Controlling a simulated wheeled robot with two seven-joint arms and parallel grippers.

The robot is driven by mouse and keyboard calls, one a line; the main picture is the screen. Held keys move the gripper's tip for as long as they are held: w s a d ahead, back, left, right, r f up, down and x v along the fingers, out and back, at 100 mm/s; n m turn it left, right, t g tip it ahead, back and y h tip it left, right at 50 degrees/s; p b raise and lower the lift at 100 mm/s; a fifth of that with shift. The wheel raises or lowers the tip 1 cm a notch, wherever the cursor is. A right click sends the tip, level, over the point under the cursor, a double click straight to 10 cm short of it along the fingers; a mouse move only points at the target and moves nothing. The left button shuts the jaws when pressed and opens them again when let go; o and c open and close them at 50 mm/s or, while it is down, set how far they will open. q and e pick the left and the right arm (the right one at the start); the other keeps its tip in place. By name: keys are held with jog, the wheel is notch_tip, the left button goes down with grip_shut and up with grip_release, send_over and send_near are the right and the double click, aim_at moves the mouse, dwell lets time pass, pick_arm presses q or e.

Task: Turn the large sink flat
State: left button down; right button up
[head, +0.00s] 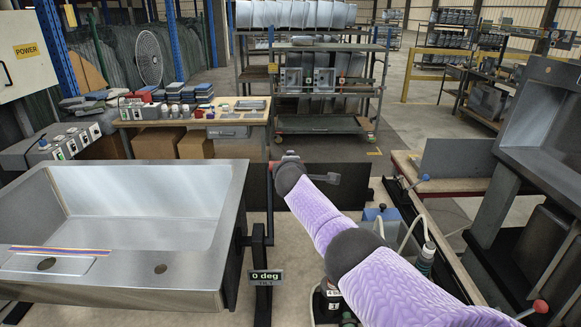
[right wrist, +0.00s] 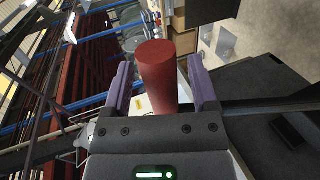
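The large steel sink (head: 135,215) fills the left of the head view, its basin opening upward and toward me. It hangs beside a dark post (head: 262,240) with a tilt display (head: 265,277) reading 0 deg. My right arm reaches from the lower right to the post's far side. In the right wrist view a red cylindrical handle (right wrist: 157,75) stands between the purple fingers of my right gripper (right wrist: 160,66). Gaps show on both sides of the handle, so the gripper is open around it. In the head view the gripper mostly hides the handle. My left gripper is out of view.
A second sink (head: 545,115) on a dark stand is at the right. A workbench (head: 240,118) with boxes and fittings and a metal rack (head: 325,85) stand behind. A low bench with a bottle (head: 425,258) lies right of my arm.

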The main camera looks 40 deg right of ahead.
jog(key=shift+s+a+r+p, duration=0.1)
jog(key=shift+a+p, duration=0.05)
jog(key=shift+p, duration=0.2)
jog(key=p+v, duration=0.4)
jog(key=v, duration=0.5)
jog(key=shift+s+p, duration=0.25)
jog(key=shift+p, duration=0.05)
jog(key=shift+a, duration=0.15)
